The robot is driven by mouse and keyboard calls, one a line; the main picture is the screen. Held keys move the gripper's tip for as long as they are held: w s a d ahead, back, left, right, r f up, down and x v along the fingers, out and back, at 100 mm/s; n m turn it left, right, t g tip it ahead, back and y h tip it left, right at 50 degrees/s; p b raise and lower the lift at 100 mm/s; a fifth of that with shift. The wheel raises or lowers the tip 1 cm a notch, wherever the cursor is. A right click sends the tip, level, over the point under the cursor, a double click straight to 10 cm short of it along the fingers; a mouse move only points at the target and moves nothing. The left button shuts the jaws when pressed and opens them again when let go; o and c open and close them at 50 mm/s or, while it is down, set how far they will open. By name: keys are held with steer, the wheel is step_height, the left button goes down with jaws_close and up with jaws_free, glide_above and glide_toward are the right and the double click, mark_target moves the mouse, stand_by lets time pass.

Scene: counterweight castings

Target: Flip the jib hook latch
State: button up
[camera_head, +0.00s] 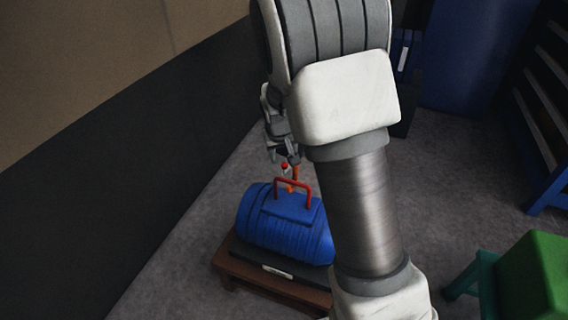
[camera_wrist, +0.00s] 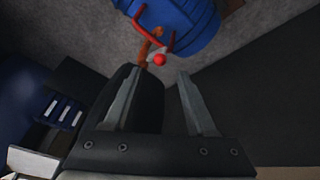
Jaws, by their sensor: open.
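A blue ribbed casting (camera_head: 285,232) lies on a low brown stand, with a red bail handle (camera_head: 281,180) on top. The casting (camera_wrist: 188,22) and its handle (camera_wrist: 170,46) also show at the top of the wrist view. An orange hook (camera_wrist: 146,44) reaches to the handle; it also shows in the head view (camera_head: 292,186). A small red ball (camera_wrist: 159,60), perhaps the latch's knob, sits by the hook. My gripper (camera_wrist: 159,74) is open and empty. The ball appears between and beyond its fingertips; whether they touch is unclear. In the head view my gripper (camera_head: 286,156) is above the casting.
The brown stand (camera_head: 237,270) rests on grey floor. A dark and tan wall (camera_head: 110,150) runs along the left. A green block (camera_head: 545,268) on a teal stand is at lower right. A blue rack (camera_head: 545,190) stands at the right edge.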

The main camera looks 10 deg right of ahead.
mark_target(285, 164)
steer(key=x, duration=0.5)
steer(key=shift+w+f, duration=0.15)
steer(key=shift+f, duration=0.2)
steer(key=shift+c, duration=0.2)
jaws_close()
stand_by(1.0)
